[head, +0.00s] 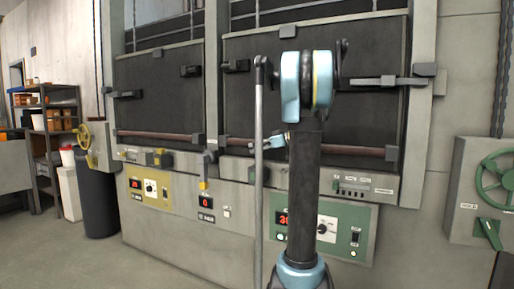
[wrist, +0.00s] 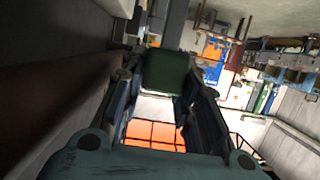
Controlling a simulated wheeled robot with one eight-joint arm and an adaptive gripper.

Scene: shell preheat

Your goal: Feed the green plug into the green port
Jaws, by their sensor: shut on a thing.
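My gripper (wrist: 165,88) is shut on a dark green block, the green plug (wrist: 167,70), which sits between its fingertips in the wrist view. In the head view my gripper (head: 257,146) shows small and light blue, left of my arm's upright column, in front of the right furnace door's lower edge. The plug cannot be made out there. A green control panel (head: 364,220) with a red display, a knob and switches lies below, partly hidden by my arm. I cannot clearly make out the green port; a small grey fitting (head: 352,187) sits above that panel.
Two dark furnace doors (head: 160,92) fill the back. A yellow panel (head: 149,190) and yellow fittings (head: 158,158) are at left. A green handwheel (head: 497,170) and green lever (head: 489,233) are on a grey box at right. The floor at front left is clear.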

